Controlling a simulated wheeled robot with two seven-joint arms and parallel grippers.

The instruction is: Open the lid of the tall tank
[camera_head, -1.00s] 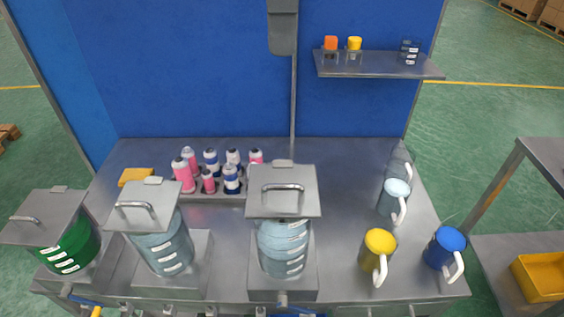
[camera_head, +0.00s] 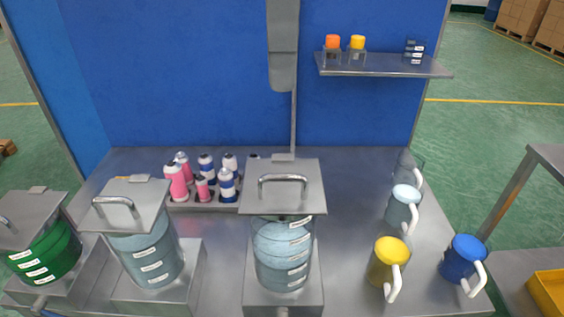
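Three tanks with flat square metal lids and bar handles stand along the front of the bench. The middle tank (camera_head: 283,255) is clear with pale blue contents and looks tallest, though I cannot be sure which one is the tall tank. Its lid (camera_head: 283,200) lies flat and shut, with a raised handle (camera_head: 283,180). Left of it stand another pale blue tank (camera_head: 150,262) and a green tank (camera_head: 45,255); their lids (camera_head: 128,203) (camera_head: 25,216) are also shut. Neither of my grippers shows, and nothing touches the lids.
A rack of pink and blue bottles (camera_head: 202,182) stands behind the tanks. Yellow (camera_head: 388,262), blue (camera_head: 460,262) and pale (camera_head: 402,210) jugs stand at the right. A shelf (camera_head: 385,65) hangs behind, with a grey upright fixture (camera_head: 283,50) beside it. Bare bench lies between middle tank and jugs.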

